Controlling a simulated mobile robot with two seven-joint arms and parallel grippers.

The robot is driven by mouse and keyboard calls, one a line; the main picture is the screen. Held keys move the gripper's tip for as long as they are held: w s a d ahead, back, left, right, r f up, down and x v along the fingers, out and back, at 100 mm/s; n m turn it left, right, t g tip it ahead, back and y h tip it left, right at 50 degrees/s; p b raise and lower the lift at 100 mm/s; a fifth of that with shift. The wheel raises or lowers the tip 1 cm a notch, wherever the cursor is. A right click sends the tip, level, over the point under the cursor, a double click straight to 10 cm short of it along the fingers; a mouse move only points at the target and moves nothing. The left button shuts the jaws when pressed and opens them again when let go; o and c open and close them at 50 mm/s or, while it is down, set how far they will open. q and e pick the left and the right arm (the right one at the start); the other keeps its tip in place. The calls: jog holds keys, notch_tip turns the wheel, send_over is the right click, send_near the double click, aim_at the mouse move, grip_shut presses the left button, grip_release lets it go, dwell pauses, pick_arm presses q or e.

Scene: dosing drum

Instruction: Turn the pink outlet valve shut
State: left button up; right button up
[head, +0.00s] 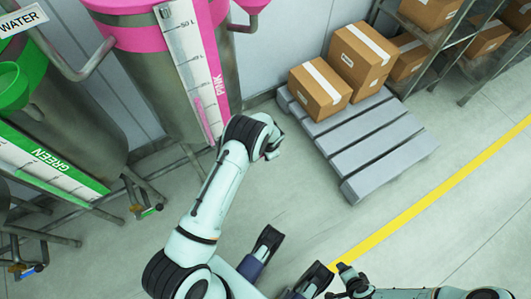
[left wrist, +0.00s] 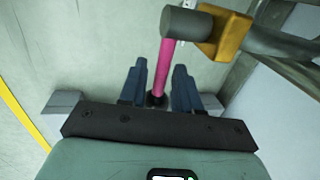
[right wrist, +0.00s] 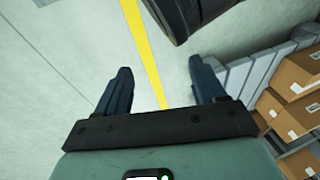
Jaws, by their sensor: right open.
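The pink valve handle (left wrist: 164,72) is a thin bar in the left wrist view. It runs from a grey round hub (left wrist: 187,21) in front of a yellow valve body (left wrist: 225,36) down between my left fingers. My left gripper (left wrist: 160,72) is partly open around the bar, with a narrow gap on each side. In the head view my left arm reaches to the foot of the pink drum (head: 140,37), and it hides the pink valve. My right gripper (right wrist: 162,78) is open and empty above the floor; in the head view it is at the bottom edge (head: 339,281).
The green drum (head: 75,110) stands at left; a valve with a green handle (head: 148,212) sits low beside it. A grey pallet (head: 385,155) with cardboard boxes (head: 320,88) is at right, before a shelf. A yellow line (head: 430,200) crosses the open floor.

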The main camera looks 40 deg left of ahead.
pick_arm(q)
notch_tip(320, 180, up, 13)
jog(key=d+p, duration=0.2)
jog(key=p, duration=0.1)
jog(key=shift+s+d, duration=0.2)
jog(key=shift+s, duration=0.25)
pick_arm(e)
jog(key=s+a+r+g, duration=0.1)
jog(key=s+a+r, duration=0.1)
jog(key=s+r, duration=0.2)
jog(key=shift+s+a+y, duration=0.25)
jog(key=shift+a+y, duration=0.15)
pick_arm(q)
jog(key=shift+f, duration=0.15)
